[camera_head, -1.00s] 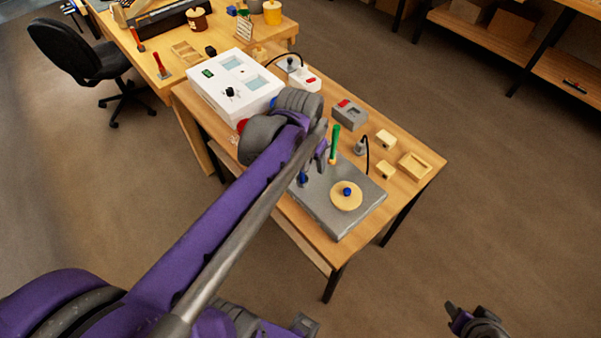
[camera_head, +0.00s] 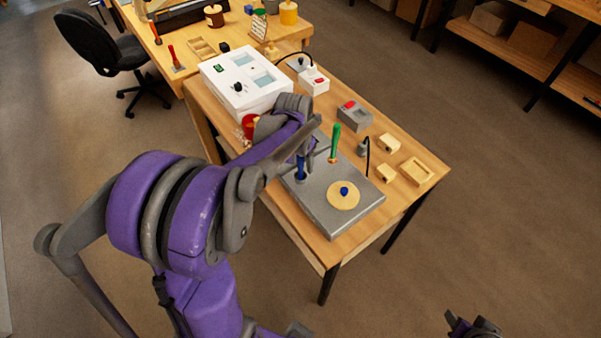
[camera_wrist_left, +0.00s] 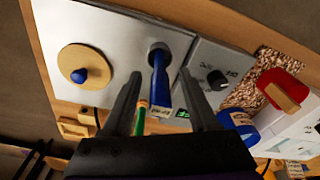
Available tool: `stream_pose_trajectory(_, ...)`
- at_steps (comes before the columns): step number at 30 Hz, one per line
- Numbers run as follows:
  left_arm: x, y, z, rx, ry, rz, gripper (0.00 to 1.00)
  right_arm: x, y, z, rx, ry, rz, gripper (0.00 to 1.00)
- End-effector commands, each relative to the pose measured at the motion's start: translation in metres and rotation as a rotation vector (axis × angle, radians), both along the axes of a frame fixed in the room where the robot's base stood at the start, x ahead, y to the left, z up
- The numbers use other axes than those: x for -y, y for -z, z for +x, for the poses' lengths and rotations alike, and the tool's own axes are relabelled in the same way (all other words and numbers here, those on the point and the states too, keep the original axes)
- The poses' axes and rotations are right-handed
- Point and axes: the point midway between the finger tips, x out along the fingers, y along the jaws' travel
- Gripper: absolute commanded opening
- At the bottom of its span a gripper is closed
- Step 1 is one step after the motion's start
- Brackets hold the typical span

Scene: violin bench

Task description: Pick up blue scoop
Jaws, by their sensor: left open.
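The blue scoop (camera_head: 300,170) stands upright at the left part of a grey plate (camera_head: 326,214), partly behind my arm. In the left wrist view its blue handle (camera_wrist_left: 161,72), with a pale label, rises from a round dark socket in the plate. My left gripper (camera_head: 309,158) is by the handle; in the wrist view its open fingers (camera_wrist_left: 162,84) lie on either side of it in the picture. I cannot tell whether they touch it. My right gripper (camera_head: 474,326) is at the bottom right edge, away from the table, its jaws unclear.
A green-handled tool (camera_head: 335,140) stands close to the scoop. A wooden disc (camera_head: 335,203) with a blue knob lies on the plate. A white device (camera_head: 243,96), a red container (camera_head: 249,124) and small wooden blocks (camera_head: 389,144) share the table. Open floor lies right of it.

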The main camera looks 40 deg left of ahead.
Motion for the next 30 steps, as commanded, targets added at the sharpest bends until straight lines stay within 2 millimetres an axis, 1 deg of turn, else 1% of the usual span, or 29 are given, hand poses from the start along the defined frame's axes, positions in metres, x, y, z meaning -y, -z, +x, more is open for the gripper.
stream_pose_trajectory(1,0.000,0.008,0.001,0.000,0.000,0.000,0.59,0.000,0.000,0.000,0.000,0.000,0.000,0.50)
stream_pose_trajectory(5,0.000,0.021,0.003,0.000,0.000,0.000,0.59,0.000,0.001,-0.001,-0.001,0.000,0.000,0.50)
stream_pose_trajectory(13,0.000,0.023,0.003,0.000,0.000,0.000,0.59,0.000,0.001,-0.001,-0.001,0.000,0.000,0.50)
stream_pose_trajectory(17,0.000,0.023,0.003,0.000,0.000,0.000,0.36,0.000,0.001,0.000,-0.001,0.000,0.000,0.50)
stream_pose_trajectory(18,0.000,0.023,0.003,0.000,0.000,0.000,0.29,0.000,0.001,0.000,-0.001,0.000,0.000,0.50)
stream_pose_trajectory(20,0.000,0.023,0.003,0.000,0.000,0.000,0.18,0.000,0.001,0.000,-0.001,0.000,0.000,0.50)
stream_pose_trajectory(21,0.000,0.023,0.003,0.000,0.000,0.000,0.11,0.000,0.001,0.000,-0.001,0.000,0.000,0.50)
stream_pose_trajectory(23,0.000,0.023,0.003,0.000,0.000,0.000,0.00,0.000,0.001,0.000,-0.001,0.000,0.000,0.50)
stream_pose_trajectory(30,0.000,0.023,0.003,0.000,0.000,0.000,0.00,0.000,0.001,0.000,-0.001,0.000,0.000,0.50)
